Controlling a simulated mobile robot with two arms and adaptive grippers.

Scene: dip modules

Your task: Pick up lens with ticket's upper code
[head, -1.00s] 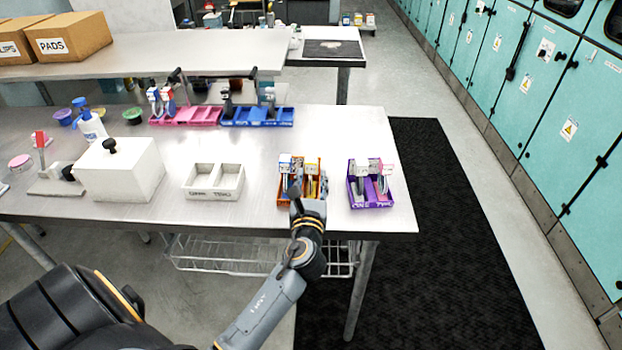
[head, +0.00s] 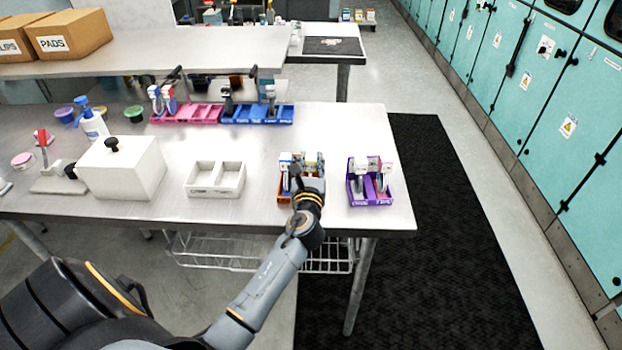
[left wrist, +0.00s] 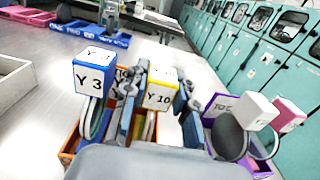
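My left gripper (left wrist: 162,92) is open, its two fingers on either side of a lens with a yellow-edged tag reading "Y 10" (left wrist: 158,97). I cannot tell whether they touch it. The lens stands in an orange box (left wrist: 68,150), beside a lens with a blue-edged tag reading "Y 3" (left wrist: 90,80). In the head view the left gripper (head: 297,178) is over the orange box (head: 284,197) and hides part of it. A purple box (head: 370,199) to its right holds lenses with white (left wrist: 257,110) and pink (left wrist: 288,115) tags. I see no readable ticket. My right gripper is not in view.
An empty white two-part tray (head: 215,192) stands left of the orange box. Pink (head: 187,118) and blue (head: 257,122) boxes with handled items stand at the back below a raised shelf (head: 190,55). A white lidded box (head: 122,170) is at left. The table's front edge is close.

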